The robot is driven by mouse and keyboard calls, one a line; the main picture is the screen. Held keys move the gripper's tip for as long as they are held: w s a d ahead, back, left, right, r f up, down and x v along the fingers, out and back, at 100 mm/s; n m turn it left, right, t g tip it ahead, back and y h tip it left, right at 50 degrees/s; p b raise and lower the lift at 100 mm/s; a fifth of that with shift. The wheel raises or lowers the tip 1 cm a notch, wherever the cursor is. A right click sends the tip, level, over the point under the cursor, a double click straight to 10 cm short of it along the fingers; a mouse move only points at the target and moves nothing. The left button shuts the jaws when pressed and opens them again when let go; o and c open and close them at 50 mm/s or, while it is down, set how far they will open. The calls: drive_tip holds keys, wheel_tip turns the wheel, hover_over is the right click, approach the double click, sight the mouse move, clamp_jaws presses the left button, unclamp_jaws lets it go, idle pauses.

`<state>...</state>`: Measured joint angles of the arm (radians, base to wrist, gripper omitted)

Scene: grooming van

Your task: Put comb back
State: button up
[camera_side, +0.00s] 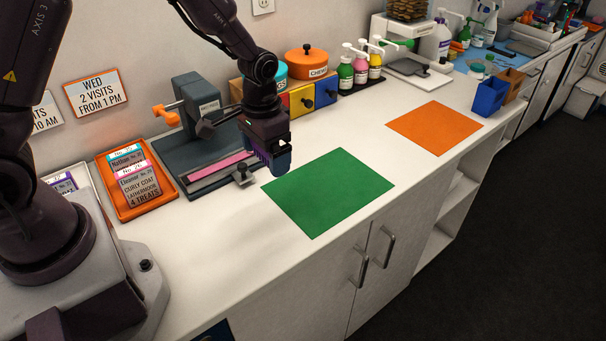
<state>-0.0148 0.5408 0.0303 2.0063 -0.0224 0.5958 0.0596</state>
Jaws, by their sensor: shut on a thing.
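My gripper (281,158) points down above the counter, near the left corner of the green mat (335,193).
An orange tray (118,212) with cards lies at left. Colored drawers (302,99), an orange pot (306,63) and pump bottles (360,66) stand behind. An orange mat (434,127) lies right, near blue (490,97) and brown bins (514,86). The counter between the mats is clear.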

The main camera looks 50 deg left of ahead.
drive_tip(key=w+f, duration=0.4)
drive_tip(key=w, duration=0.4)
hover_over(316, 182)
drive_tip(key=f, duration=0.2)
drive_tip(key=s+f, duration=0.1)
drive_tip(key=f, duration=0.1)
drive_tip(key=shift+f, duration=0.25)
drive_tip(key=shift+w+a+f, duration=0.1)
drive_tip(key=shift+w+f, duration=0.35)
drive_tip(key=shift+f, duration=1.55)
drive_tip(key=shift+f, duration=0.1)
